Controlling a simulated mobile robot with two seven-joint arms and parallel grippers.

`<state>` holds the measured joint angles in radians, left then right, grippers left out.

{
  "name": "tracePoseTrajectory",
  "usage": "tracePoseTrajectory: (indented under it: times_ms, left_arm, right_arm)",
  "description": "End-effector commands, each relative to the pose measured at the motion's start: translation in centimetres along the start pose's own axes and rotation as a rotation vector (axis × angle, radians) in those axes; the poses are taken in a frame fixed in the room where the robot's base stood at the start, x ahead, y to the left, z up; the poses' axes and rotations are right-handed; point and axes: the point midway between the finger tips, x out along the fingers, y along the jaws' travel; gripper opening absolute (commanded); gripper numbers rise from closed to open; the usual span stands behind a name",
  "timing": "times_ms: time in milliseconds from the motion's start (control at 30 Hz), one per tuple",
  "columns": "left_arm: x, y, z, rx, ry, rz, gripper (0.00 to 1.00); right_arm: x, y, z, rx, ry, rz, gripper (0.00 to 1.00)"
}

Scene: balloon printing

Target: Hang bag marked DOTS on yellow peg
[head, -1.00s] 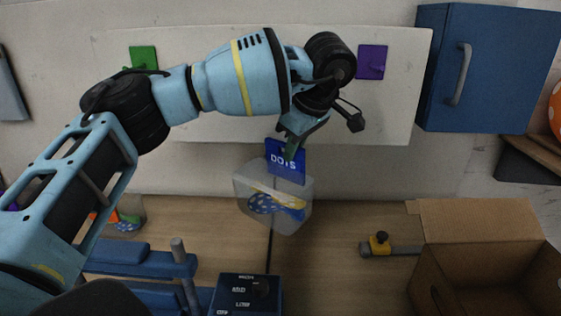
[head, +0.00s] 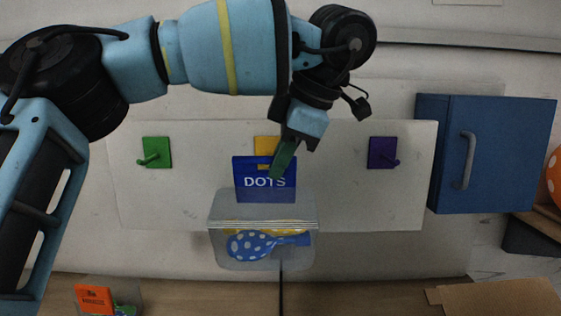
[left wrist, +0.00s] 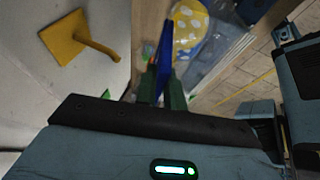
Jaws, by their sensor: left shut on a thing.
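My left gripper (head: 284,160) is shut on the blue header card of the DOTS bag (head: 262,194). The clear bag hangs upright below the card and holds blue balloons with white dots and something yellow. The yellow peg (head: 266,143) is on the white wall board, its backplate partly hidden behind the card and gripper in the head view. In the left wrist view the yellow peg (left wrist: 78,37) shows fully, sticking out from its plate. There the DOTS bag (left wrist: 205,50) is seen edge-on between my left fingers (left wrist: 160,88), apart from the peg. My right gripper is out of view.
A green peg (head: 155,153) is left of the yellow one and a purple peg (head: 383,152) is right, both empty. A blue cabinet (head: 490,150) is at the right. An orange-labelled bag (head: 95,297) and a cardboard box flap (head: 500,298) are below.

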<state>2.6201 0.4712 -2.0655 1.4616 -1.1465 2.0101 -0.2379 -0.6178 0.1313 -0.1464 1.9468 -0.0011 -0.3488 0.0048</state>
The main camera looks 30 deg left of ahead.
Motion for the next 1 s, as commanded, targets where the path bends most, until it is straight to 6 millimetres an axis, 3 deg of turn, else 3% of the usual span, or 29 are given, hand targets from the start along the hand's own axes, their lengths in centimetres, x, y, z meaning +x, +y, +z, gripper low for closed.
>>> tracePoseTrajectory:
  times_ms: [1000]
  left_arm:
    - [2.2,5.4,0.9,0.001,-0.001,0.002,0.0]
  right_arm:
    - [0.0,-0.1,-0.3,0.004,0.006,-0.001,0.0]
